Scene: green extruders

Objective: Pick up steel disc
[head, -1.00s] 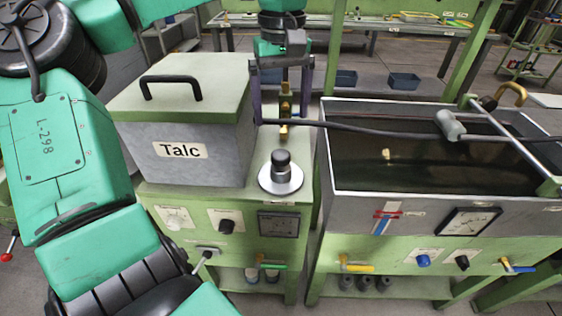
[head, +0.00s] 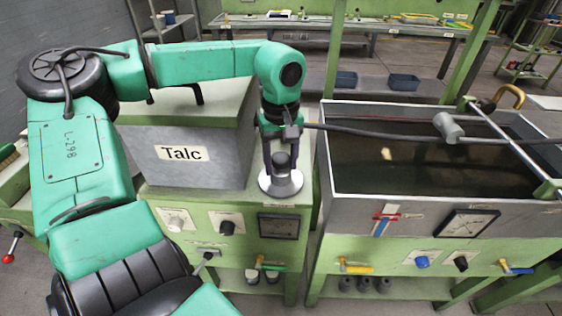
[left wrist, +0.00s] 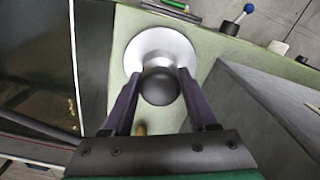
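The steel disc (head: 281,184) is a shiny round plate with a dark upright knob. It lies on the green bench top (head: 308,165) at the front, to the right of the Talc box. My left gripper (head: 281,160) is right above it, pointing down, with its fingers around the knob. In the left wrist view the disc (left wrist: 148,42) shows beyond the fingertips, and the black knob (left wrist: 159,88) sits between the two fingers of the gripper (left wrist: 159,74). The fingers are apart; whether they touch the knob is hard to tell. My right gripper is not in view.
The grey Talc box (head: 185,142) with a green lid stands close on the left, under my left arm. An open tank (head: 330,150) of dark liquid stands to the right across a narrow gap. A dark hose (head: 385,132) runs from near the gripper across the tank.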

